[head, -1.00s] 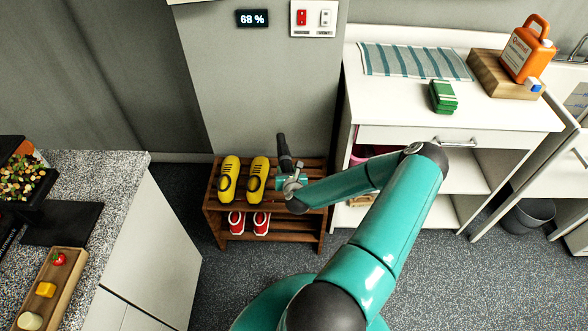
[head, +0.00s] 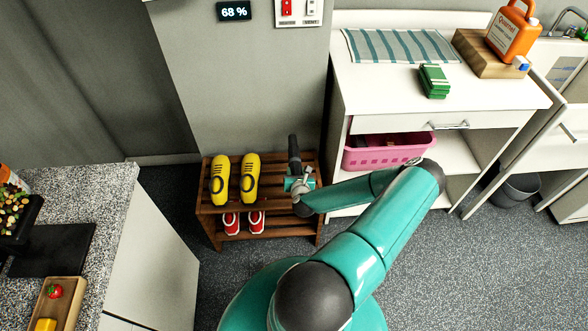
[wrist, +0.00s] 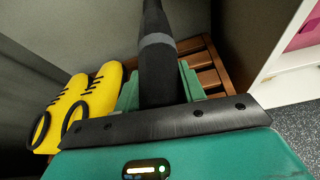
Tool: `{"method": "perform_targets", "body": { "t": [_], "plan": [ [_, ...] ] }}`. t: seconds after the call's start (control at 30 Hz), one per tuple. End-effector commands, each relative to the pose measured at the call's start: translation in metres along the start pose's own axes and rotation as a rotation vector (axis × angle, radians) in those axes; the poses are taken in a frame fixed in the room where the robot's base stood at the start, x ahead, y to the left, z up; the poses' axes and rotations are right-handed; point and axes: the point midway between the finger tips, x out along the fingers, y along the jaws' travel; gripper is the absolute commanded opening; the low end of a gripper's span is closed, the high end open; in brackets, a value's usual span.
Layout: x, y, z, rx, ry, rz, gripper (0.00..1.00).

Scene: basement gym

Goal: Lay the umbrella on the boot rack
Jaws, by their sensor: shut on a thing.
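The umbrella (head: 294,152) is black and folded, with a grey band that shows in the wrist view (wrist: 155,75). My gripper (head: 298,183) is shut on it, and it points away from me toward the wall. The boot rack (head: 262,224) is brown slatted wood with two levels, against the wall. My gripper and the umbrella are over the right part of its top level. I cannot tell whether the umbrella touches the slats (wrist: 205,70). The umbrella's near end is hidden by my gripper.
Yellow shoes (head: 220,180) stand on the rack's top left, and red shoes (head: 231,222) on its lower level. A white cabinet (head: 370,90) with a pink basket (head: 375,155) stands close to the right. A granite counter (head: 105,190) is at the left.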

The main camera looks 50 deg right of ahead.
Motion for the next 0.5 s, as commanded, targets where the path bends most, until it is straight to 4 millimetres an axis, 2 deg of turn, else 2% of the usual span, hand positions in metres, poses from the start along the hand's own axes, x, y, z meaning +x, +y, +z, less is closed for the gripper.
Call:
{"method": "perform_targets", "body": {
  "t": [0.5],
  "plan": [
    [0.018, -0.001, -0.034, 0.001, 0.0, 0.001, 0.09]
  ]
}}
